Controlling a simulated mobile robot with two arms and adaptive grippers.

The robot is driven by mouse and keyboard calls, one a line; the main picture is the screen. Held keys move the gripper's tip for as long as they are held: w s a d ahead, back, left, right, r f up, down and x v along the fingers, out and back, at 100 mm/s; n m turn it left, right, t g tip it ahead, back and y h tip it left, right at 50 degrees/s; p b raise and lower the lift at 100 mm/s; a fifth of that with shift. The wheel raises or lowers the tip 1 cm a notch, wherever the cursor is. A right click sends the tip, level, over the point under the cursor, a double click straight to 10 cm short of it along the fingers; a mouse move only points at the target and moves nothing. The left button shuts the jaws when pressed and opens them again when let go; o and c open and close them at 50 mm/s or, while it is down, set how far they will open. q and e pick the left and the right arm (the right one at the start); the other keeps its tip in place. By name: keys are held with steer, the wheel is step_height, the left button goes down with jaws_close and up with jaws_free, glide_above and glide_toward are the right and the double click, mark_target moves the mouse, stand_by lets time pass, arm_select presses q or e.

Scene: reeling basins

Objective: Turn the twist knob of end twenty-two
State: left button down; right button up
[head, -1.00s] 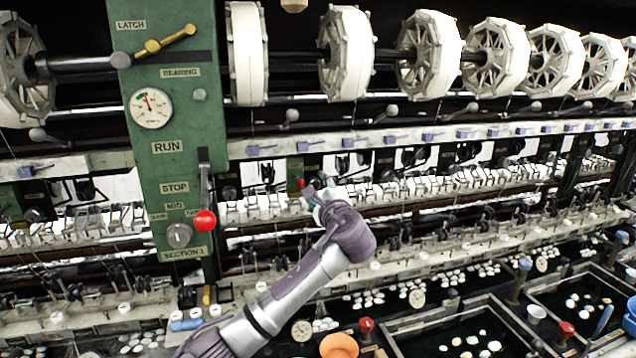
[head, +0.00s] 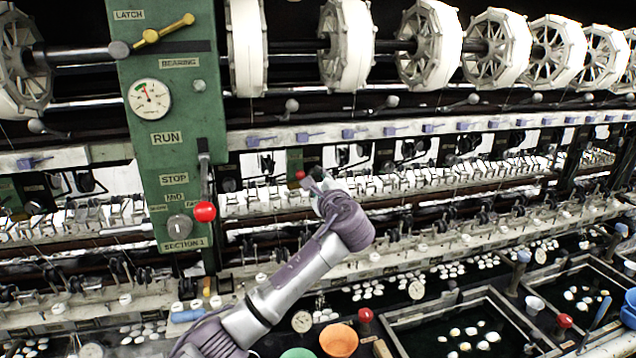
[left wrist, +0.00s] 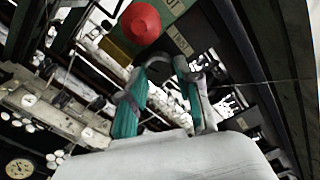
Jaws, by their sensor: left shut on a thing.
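My left gripper (head: 320,188) reaches in to the row of small fittings along the machine, right of the green section post. In the left wrist view its two teal fingers (left wrist: 162,100) are shut on a small twist knob, mostly hidden between and behind the fingertips. I cannot read an end number there. A red ball (left wrist: 140,22) shows just beyond the fingers, by a green post (left wrist: 178,25). In the head view a small red ball (head: 300,175) is close to the left of the gripper. My right gripper is not in view.
The green post (head: 165,90) carries a dial and a red-ball lever (head: 204,211). White reels (head: 345,45) run along the top. Below are basins with white cocoons (head: 470,340), an orange bowl (head: 339,339) and a green bowl (head: 298,353). Fittings crowd both sides of the gripper.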

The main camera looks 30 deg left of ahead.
arm_select(q)
steer(key=shift+f+n+b, duration=0.25)
steer(key=shift+n+b, duration=0.25)
steer(key=shift+b, duration=0.1)
steer(key=n+b, duration=0.6)
steer(key=b, duration=0.1)
steer(key=shift+n, duration=0.4)
steer(key=n+b, duration=0.3)
steer(key=n, duration=0.1)
steer(key=shift+r, duration=0.15)
steer(key=shift+r+n+b, duration=0.1)
steer(key=shift+n+b, duration=0.6)
steer(key=shift+b, duration=0.05)
steer(key=c, duration=0.8)
jaws_free()
steer(key=shift+r, duration=0.1)
